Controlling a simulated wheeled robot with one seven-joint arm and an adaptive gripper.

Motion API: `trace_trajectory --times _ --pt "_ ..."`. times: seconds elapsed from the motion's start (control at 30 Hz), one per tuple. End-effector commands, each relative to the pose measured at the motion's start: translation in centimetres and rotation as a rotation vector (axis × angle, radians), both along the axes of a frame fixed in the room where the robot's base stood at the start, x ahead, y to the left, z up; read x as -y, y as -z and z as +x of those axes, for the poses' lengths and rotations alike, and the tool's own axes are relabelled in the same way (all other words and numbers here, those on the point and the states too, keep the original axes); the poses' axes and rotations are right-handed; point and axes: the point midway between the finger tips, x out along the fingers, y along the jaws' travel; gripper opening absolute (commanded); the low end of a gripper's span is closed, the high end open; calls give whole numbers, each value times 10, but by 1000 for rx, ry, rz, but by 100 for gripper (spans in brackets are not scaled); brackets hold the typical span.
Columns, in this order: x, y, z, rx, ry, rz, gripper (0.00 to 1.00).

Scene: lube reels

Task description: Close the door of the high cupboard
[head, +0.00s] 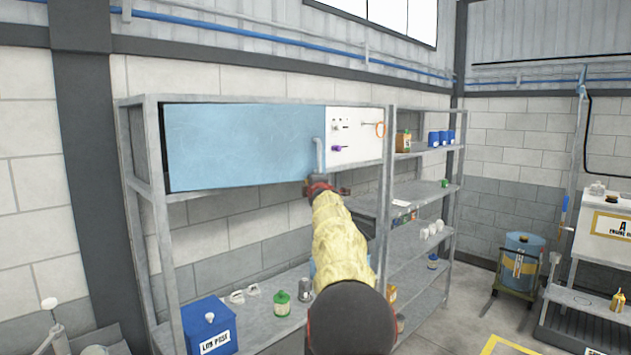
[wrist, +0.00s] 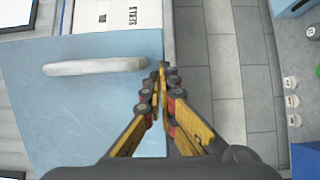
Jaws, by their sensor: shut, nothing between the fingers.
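The high cupboard has a light blue door (head: 245,145) across its left part and a white panel (head: 355,122) with small hanging items on its right. A grey bar handle (head: 319,155) stands near the door's right edge. The door and its handle (wrist: 95,66) also fill the left of the wrist view. A dark strip shows along the door's left edge; I cannot tell whether the door lies flush. My gripper (head: 324,184) is below the handle, near the door's lower right corner. In the wrist view my gripper (wrist: 163,72) is shut and empty, its tips by the door's lower edge, beside the handle's end.
The cupboard sits in a grey metal rack (head: 133,190). A blue box (head: 210,326) and a green bottle (head: 281,303) stand on the low shelf. More shelves with cans and bottles stand to the right, then a blue drum (head: 521,255). Open floor lies at right.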

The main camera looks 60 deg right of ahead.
Motion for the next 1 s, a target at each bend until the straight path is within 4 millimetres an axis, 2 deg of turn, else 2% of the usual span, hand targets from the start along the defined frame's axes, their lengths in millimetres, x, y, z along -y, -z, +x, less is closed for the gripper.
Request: trace_trajectory --times 0.2,0.5,0.8,1.0 --pt "23 -3 31 -1 -82 1 0" --pt "43 -4 67 0 -177 1 0" --pt "53 -1 89 -2 -233 1 0" --pt "56 0 95 0 -247 1 0"
